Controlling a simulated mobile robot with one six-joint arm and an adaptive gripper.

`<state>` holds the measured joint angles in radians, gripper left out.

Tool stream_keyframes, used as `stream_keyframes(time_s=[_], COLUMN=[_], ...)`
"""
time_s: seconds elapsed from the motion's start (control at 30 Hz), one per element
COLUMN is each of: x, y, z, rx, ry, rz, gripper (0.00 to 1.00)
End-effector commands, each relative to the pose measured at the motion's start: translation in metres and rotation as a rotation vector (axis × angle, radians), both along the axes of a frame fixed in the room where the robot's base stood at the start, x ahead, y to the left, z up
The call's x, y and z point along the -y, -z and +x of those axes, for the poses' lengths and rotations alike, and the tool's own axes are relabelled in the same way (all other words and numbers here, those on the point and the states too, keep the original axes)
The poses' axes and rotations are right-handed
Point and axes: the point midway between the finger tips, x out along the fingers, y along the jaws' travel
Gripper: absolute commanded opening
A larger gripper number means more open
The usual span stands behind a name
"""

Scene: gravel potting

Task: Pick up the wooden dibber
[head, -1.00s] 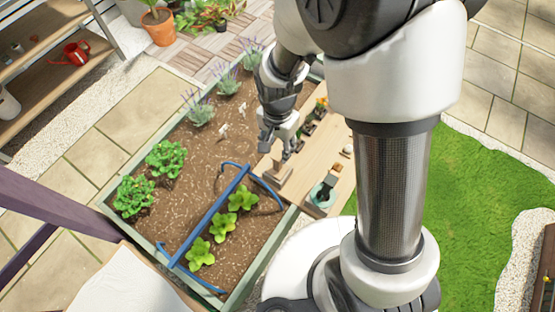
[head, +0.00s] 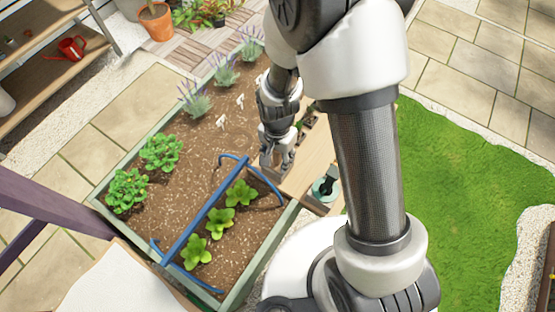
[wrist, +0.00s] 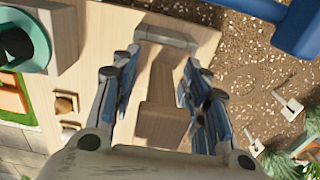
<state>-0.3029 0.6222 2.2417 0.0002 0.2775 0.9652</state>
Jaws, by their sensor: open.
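The wooden piece that I take for the dibber (wrist: 162,95) is light brown and lies between my fingers in the wrist view, over the pale wooden board. My gripper (wrist: 159,68) is open, one finger on each side of the wooden piece, with no clear contact. In the head view my gripper (head: 271,168) is low over the board (head: 312,156) by the bed's edge, and it hides the piece there.
The blue bar (head: 205,222) crosses the planting bed close to my gripper; it also shows at the top right of the wrist view (wrist: 300,28). A teal round pot (head: 325,188) stands at the board's near end. White plant labels (head: 222,122) and leafy plants stand in the soil.

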Motion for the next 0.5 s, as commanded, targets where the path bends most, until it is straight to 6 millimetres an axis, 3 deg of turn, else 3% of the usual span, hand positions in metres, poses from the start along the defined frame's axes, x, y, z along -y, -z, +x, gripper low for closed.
stream_keyframes(time_s=[0.07,0.5], x=[0.0000,0.0000], y=[-0.0010,-0.0012], z=[0.0001,0.0000], rx=[0.000,0.000], ry=[0.000,0.000], rz=[0.000,0.000], gripper=[0.42,0.12])
